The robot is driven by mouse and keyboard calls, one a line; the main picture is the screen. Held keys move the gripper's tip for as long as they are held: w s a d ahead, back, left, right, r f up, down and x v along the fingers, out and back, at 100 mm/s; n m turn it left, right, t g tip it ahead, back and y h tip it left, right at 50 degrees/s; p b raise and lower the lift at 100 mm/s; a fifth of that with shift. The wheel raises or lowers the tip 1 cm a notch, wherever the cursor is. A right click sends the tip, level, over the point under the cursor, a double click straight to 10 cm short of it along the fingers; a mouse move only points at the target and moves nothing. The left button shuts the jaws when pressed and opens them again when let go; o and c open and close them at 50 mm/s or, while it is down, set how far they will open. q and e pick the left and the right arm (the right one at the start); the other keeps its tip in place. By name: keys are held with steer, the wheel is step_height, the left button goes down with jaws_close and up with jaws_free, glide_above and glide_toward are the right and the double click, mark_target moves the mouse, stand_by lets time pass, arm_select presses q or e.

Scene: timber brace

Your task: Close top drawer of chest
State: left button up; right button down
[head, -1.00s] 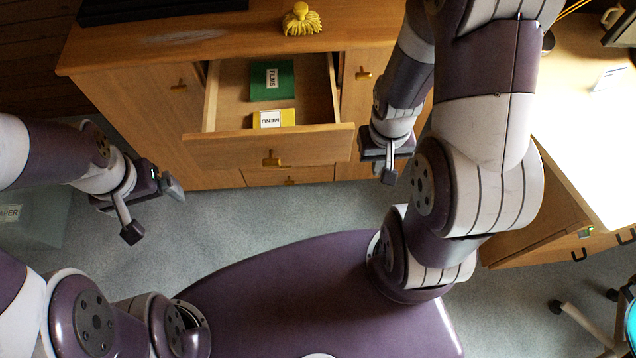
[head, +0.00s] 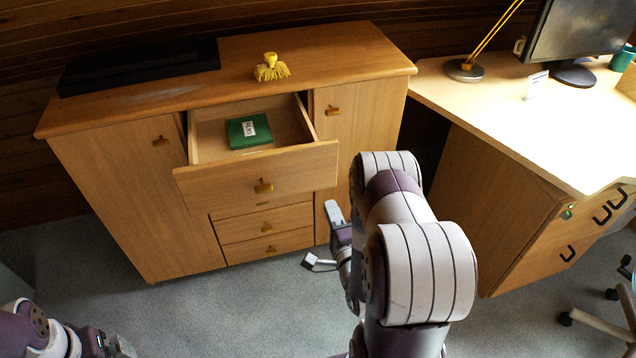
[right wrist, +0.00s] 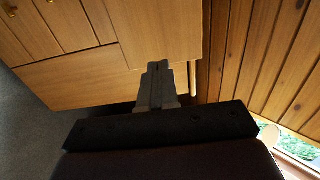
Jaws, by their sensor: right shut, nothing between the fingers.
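The wooden chest (head: 150,215) stands ahead in the head view. Its top drawer (head: 240,180) is pulled out, with a brass handle (head: 263,186) on its front. A green box (head: 249,131) lies inside; the drawer front hides part of the interior. My right gripper (head: 333,211) is shut and empty, right of the drawer front and lower in the picture. In the right wrist view its fingers (right wrist: 158,80) are together before wooden panels; I cannot tell whether they touch. My left gripper (head: 118,347) shows only partly at the bottom left, away from the chest.
Two shut drawers (head: 266,228) lie below the open one, with a shut door (head: 337,125) to its right. A yellow brush (head: 271,68) and a black flat object (head: 140,66) are on top. A desk (head: 520,115) stands right. Grey floor (head: 270,310) is clear before the chest.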

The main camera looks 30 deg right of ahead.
mark_target(316, 171)
steer(key=x, duration=1)
steer(key=shift+w+d+f+b, duration=0.1)
steer(key=shift+w+f+b, duration=0.05)
steer(key=shift+w+b, duration=0.2)
